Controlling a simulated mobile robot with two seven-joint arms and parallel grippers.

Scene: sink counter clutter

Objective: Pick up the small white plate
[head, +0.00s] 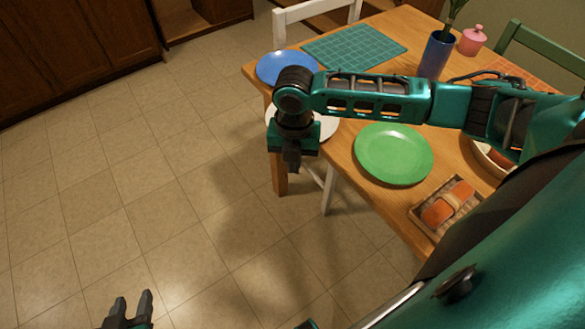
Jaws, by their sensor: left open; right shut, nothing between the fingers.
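The small white plate (329,127) lies on the wooden table near its left corner, largely hidden behind my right arm and gripper. Only parts of its rim show on either side of them. My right gripper (292,166) points down in front of the plate, shut and empty. I cannot tell whether it touches the plate. My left gripper (129,308) is open and empty at the bottom left, over the tiled floor and far from the table.
A blue plate (272,67) lies just behind the white one, and a green plate (394,155) lies to the right. A teal gridded mat (354,46), blue vase (436,56), pink jar (472,41) and bread basket (447,206) are also on the table (362,207). The floor at left is clear.

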